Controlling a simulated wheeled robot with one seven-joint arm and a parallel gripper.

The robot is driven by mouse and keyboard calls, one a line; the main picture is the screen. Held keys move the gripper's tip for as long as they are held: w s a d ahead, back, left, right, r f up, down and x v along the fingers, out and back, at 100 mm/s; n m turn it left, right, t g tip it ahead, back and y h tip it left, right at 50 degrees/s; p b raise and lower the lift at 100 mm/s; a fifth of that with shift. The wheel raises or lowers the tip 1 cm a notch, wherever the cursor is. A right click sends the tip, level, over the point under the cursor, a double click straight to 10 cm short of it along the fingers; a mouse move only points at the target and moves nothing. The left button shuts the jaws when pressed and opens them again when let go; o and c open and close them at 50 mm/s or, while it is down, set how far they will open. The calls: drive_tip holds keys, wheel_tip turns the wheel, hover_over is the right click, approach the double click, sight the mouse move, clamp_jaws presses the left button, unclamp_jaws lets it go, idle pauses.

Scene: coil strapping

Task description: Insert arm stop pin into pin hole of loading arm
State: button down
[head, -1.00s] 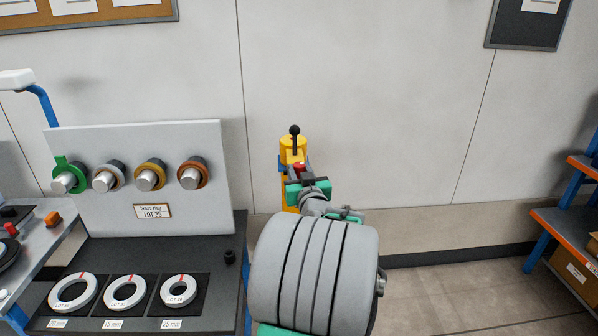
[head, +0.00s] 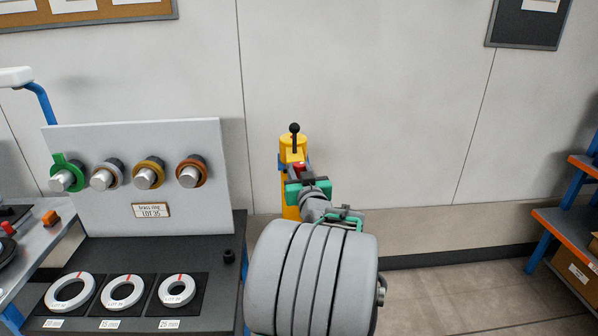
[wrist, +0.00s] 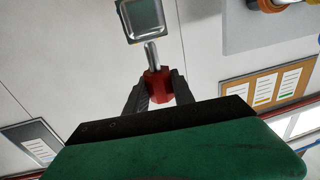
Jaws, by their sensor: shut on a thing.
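My gripper (wrist: 159,92) is shut on the red head of the arm stop pin (wrist: 157,84) in the wrist view. The pin's bare metal shank (wrist: 151,56) points away from the fingers, toward a square grey end face in a light frame (wrist: 143,18), which looks like the loading arm's end. I cannot tell whether the shank's tip is inside a hole. In the head view the red pin head (head: 299,167) shows by the yellow post (head: 292,150) with a black ball-topped lever. My arm hides the lower post, and the pin hole is not visible.
A grey panel (head: 140,135) with several ringed pegs stands at left, above a dark bench (head: 215,285) with three white rings. A blue and orange shelf (head: 565,225) with boxes is at right. The floor between is clear.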

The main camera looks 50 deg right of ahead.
drive_tip(key=shift+f+b, duration=1.9)
drive_tip(key=shift+b, duration=0.2)
drive_tip(key=c, duration=1)
unclamp_jaws()
